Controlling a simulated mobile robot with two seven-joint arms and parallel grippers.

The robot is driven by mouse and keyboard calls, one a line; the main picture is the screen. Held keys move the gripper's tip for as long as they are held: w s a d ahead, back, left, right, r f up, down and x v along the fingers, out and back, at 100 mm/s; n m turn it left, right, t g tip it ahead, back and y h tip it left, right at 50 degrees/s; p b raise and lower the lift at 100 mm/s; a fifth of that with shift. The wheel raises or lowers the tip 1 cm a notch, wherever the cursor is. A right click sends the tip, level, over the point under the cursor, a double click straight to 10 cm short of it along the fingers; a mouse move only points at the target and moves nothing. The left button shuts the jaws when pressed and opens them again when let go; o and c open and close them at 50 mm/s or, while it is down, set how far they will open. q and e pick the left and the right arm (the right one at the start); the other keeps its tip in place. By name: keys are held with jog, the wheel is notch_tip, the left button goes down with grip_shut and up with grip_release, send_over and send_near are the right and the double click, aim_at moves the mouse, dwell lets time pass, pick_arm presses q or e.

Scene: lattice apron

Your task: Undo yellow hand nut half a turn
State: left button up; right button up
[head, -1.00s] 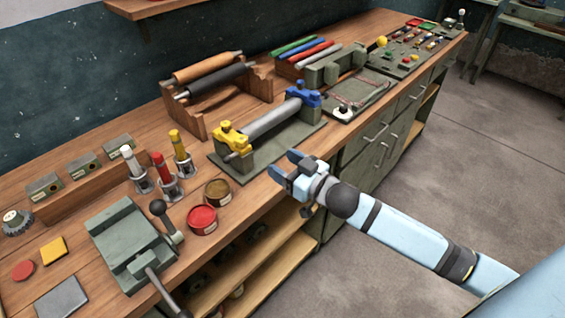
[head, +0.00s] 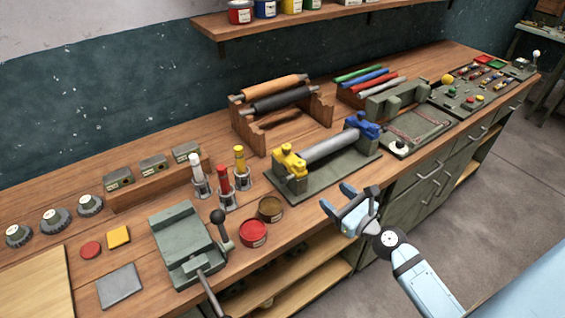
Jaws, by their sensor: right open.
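The yellow hand nut (head: 287,148) sits on top of the yellow clamp (head: 291,164) at the near left end of a grey roller (head: 335,144). The roller lies in a green-grey stand (head: 318,178) on the bench. A blue clamp (head: 361,125) holds its far end. My right gripper (head: 336,197) is open and empty. In the picture it is below and right of the yellow clamp, by the bench's front edge, apart from the nut. My left gripper is not in view.
An ink tin with red (head: 253,233) and a brown one (head: 271,209) stand left of my right gripper. A grey vise (head: 185,242) is further left. A rack with rollers (head: 278,98) stands behind the stand. The floor at right is clear.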

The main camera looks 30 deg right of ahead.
aim_at(304, 167)
jog(key=w+p, duration=0.1)
jog(key=w, duration=0.3)
jog(key=w+m+p, duration=0.1)
jog(key=w, duration=0.3)
jog(key=w+a+m+p, duration=0.1)
jog(key=w, duration=0.3)
jog(key=shift+w, duration=0.15)
jog(key=shift+w+a, duration=0.1)
jog(key=shift+w, duration=0.4)
